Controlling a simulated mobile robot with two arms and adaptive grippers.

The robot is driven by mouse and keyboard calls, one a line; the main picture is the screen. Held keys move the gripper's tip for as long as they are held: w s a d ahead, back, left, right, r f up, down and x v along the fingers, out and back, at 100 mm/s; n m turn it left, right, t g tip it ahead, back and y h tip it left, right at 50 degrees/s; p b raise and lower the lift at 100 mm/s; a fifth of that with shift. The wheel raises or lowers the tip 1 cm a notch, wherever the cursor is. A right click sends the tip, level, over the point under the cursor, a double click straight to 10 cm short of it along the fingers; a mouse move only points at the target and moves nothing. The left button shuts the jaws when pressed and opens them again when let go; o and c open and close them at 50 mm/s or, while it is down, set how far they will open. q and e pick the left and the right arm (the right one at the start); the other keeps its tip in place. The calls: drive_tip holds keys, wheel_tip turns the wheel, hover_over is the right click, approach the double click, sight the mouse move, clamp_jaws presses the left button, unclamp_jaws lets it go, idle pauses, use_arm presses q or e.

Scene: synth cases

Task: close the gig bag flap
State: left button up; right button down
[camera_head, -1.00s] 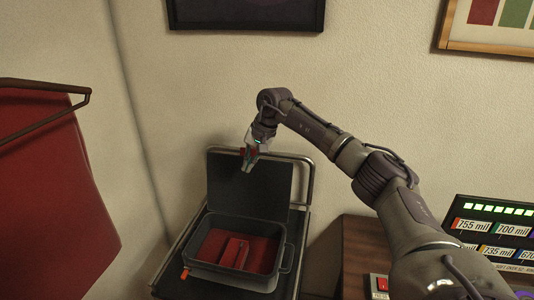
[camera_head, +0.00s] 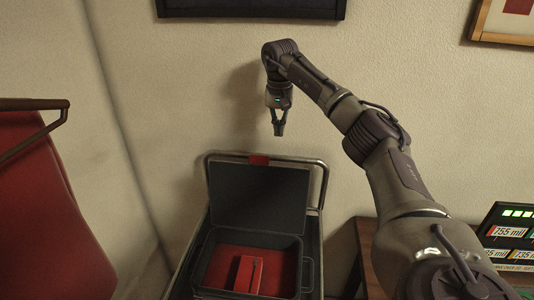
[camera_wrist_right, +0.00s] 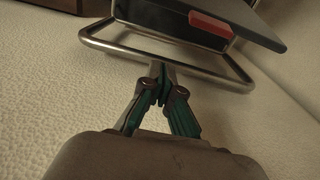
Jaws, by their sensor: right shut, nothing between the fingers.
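The gig bag is a dark open case (camera_head: 204,272) with a red lining and a red block (camera_head: 247,274) inside. Its dark flap (camera_head: 258,197) stands up at the back, open. A red tab (camera_head: 258,160) sits on the flap's top edge; it also shows in the right wrist view (camera_wrist_right: 211,25). My right gripper (camera_head: 279,133) is shut and empty, above and a little right of the tab, apart from the flap. Its closed fingers (camera_wrist_right: 160,75) point toward the metal rail in the wrist view. My left gripper is not in view.
The bag rests on a dark cart with a metal rail (camera_head: 322,180) behind the flap. A wall is close behind. A red cloth (camera_head: 40,220) hangs at left. A brown cabinet (camera_head: 362,236) and a panel with lit green squares (camera_head: 517,212) are at right.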

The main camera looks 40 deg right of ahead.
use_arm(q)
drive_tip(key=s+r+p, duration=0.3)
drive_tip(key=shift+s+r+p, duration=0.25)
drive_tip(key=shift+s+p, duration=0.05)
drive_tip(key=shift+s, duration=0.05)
use_arm(e)
wheel_tip(320, 180, down, 8)
drive_tip(key=s+a, duration=0.2)
drive_tip(key=s, duration=0.1)
drive_tip(key=shift+a+f, duration=0.15)
drive_tip(key=shift+a, duration=0.05)
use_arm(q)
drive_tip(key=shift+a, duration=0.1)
